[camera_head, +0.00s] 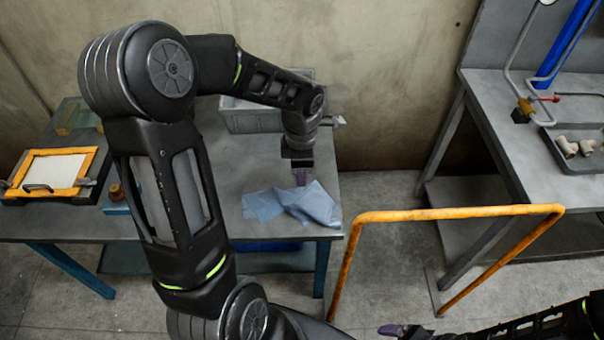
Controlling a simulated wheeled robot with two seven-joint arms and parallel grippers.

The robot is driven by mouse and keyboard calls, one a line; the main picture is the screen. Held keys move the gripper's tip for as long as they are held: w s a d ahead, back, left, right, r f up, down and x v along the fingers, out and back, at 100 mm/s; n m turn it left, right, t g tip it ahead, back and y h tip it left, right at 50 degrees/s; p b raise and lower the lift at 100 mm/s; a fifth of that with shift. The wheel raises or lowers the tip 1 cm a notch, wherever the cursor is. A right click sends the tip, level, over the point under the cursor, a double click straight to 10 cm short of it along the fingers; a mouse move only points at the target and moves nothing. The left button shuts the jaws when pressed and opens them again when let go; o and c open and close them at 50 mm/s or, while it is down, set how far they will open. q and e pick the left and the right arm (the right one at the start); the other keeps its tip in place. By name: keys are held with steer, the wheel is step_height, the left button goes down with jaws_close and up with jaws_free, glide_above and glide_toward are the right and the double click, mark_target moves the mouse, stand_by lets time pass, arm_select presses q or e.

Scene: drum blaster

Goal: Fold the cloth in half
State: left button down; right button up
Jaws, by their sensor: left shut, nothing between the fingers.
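A pale blue cloth (314,204) lies crumpled on the grey table (292,232), near its front right corner. A flatter part of it spreads to the left, and a raised, bunched part is on the right. My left gripper (301,180) points down just above the back edge of the cloth. It is shut with nothing held, and I cannot tell whether its tips touch the cloth. My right gripper (392,330) shows at the bottom edge, low and away from the table. Its fingers are too small and cut off to judge.
A grey crate (250,118) stands behind the cloth. An orange-framed board (52,170) is at the table's left. An orange rail (450,214) stands between this table and the right-hand bench (545,165), which bears a tray (575,152) of pipe fittings.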

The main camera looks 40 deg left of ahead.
arm_select(q)
steer(key=b, duration=0.3)
glide_above(302, 208)
steer(key=shift+f, duration=2.65)
steer(key=shift+f+b, duration=2.7)
steer(key=shift+f, duration=0.1)
steer(key=shift+r, duration=0.1)
step_height(302, 208, up, 9)
steer(key=p, duration=0.5)
steer(key=shift+p, duration=0.35)
steer(key=shift+s, duration=0.15)
